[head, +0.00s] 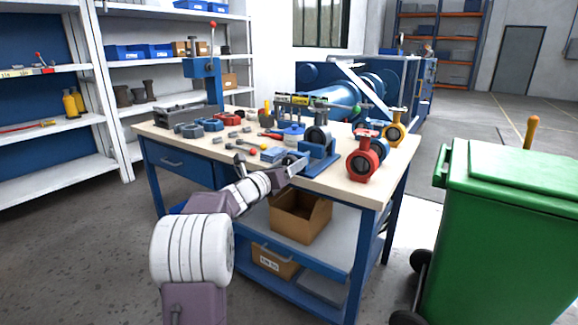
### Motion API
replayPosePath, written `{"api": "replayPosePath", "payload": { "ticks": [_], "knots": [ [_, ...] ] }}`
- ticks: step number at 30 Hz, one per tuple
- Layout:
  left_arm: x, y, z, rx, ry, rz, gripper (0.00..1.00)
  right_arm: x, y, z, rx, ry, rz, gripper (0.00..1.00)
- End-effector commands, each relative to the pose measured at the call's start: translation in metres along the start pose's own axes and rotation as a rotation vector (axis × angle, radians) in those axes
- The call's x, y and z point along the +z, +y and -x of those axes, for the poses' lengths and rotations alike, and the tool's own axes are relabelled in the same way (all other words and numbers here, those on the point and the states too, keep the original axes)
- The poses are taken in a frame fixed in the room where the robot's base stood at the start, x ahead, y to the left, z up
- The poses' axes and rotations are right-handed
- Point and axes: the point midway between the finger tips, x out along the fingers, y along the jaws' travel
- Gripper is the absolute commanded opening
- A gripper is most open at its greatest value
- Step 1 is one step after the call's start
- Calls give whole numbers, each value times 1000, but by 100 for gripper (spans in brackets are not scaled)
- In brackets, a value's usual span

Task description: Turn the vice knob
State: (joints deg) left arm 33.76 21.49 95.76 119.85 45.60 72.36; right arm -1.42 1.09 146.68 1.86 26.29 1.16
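A blue vice (318,158) stands at the front edge of the workbench (341,180), with its jaws and screw side toward my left arm. I cannot clearly make out its knob, as that side is small and partly hidden by my gripper. My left gripper (268,164) is at the bench's front edge, just left of the vice. Its grey fingers look spread apart, with nothing clearly held between them. I cannot tell whether a finger touches the vice. My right gripper is not in view.
A red butterfly valve (362,160) and a yellow one (395,128) stand right of the vice. Tools and small parts crowd the bench top. A blue press (203,80) stands at the back left. A green bin (510,230) stands right of the bench.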

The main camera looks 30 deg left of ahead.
Motion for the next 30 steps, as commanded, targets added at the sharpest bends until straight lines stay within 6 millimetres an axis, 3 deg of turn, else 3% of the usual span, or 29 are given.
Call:
{"api": "replayPosePath", "payload": {
  "ticks": [10,22,30],
  "knots": [
    [3,0,5,0,-3,-2,68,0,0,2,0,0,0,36],
    [4,0,78,4,-2,0,68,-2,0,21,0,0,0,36],
    [1,0,91,-1,-2,-1,68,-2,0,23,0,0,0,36]
  ]
}}
